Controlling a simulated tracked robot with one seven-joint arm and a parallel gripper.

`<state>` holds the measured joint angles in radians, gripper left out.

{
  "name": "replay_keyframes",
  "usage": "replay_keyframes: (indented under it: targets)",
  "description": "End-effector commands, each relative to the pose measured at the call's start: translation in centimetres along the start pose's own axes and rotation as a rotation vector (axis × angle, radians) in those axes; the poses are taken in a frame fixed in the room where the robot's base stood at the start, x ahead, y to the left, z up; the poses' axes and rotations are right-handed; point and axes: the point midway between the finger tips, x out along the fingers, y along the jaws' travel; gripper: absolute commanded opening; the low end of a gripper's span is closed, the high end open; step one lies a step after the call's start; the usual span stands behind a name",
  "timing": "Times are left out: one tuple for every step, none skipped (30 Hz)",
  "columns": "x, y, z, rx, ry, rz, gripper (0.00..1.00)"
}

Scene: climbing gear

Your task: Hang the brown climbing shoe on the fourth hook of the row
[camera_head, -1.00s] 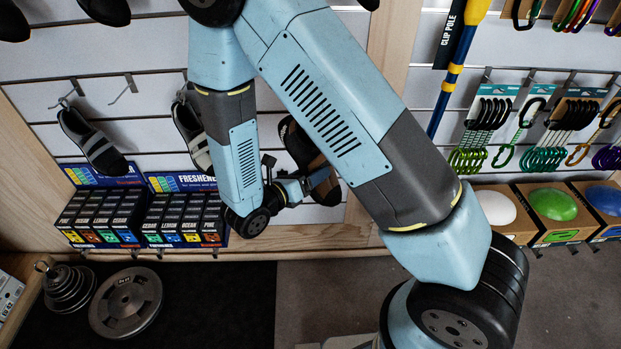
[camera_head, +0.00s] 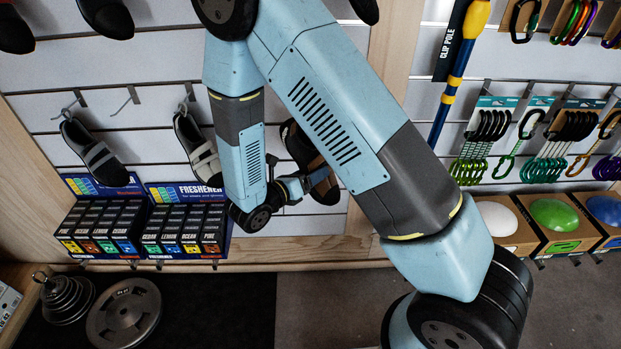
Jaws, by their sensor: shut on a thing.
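The brown climbing shoe (camera_head: 303,148), dark with a brown part, hangs toe-down in front of the slatted wall. My gripper (camera_head: 322,183) is shut on it at its lower right side; the fingertips are hard to make out. Part of the shoe is hidden behind my arm. In the hook row, the left hook (camera_head: 70,102) carries a dark grey-strapped shoe (camera_head: 92,152). The second hook (camera_head: 126,99) is bare. The third hook (camera_head: 187,96) carries a grey-strapped shoe (camera_head: 198,148). Further hooks to its right are hidden behind my arm.
Freshener boxes (camera_head: 150,225) stand in a display below the left shoes. A wooden post (camera_head: 392,60) stands right of the brown shoe. A clip pole (camera_head: 459,75) and hanging carabiners (camera_head: 490,130) are further right. Weight plates (camera_head: 124,312) lie on the floor.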

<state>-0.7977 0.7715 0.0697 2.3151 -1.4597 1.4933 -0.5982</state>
Motion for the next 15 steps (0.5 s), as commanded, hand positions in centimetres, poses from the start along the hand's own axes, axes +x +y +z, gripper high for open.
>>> replay_keyframes:
  targets:
    - [0.2, 0.1, 0.1, 0.001, 0.000, -0.001, 0.31]
    - [0.3, 0.2, 0.2, 0.001, 0.000, -0.001, 0.31]
    - [0.4, 0.3, 0.3, 0.001, 0.000, -0.001, 0.31]
    - [0.5, 0.4, 0.3, 0.001, 0.000, 0.000, 0.31]
    - [0.6, 0.5, 0.4, 0.001, 0.000, 0.000, 0.31]
    - [0.8, 0.7, 0.5, 0.001, 0.000, 0.000, 0.31]
    - [0.9, 0.7, 0.6, 0.001, 0.000, 0.000, 0.31]
    - [1.0, 0.8, 0.6, 0.001, 0.000, 0.000, 0.31]
    - [1.1, 0.9, 0.7, 0.001, 0.000, 0.000, 0.31]
    - [1.2, 1.0, 0.7, 0.001, 0.000, 0.000, 0.31]
    - [1.3, 1.1, 0.8, 0.001, 0.000, 0.000, 0.31]
    - [1.4, 1.2, 0.9, 0.001, 0.000, 0.000, 0.31]
    - [1.5, 1.3, 0.9, 0.001, 0.000, 0.000, 0.31]
    - [1.6, 1.4, 1.0, 0.001, 0.000, 0.000, 0.31]
    - [1.7, 1.5, 1.1, 0.001, 0.000, 0.000, 0.31]
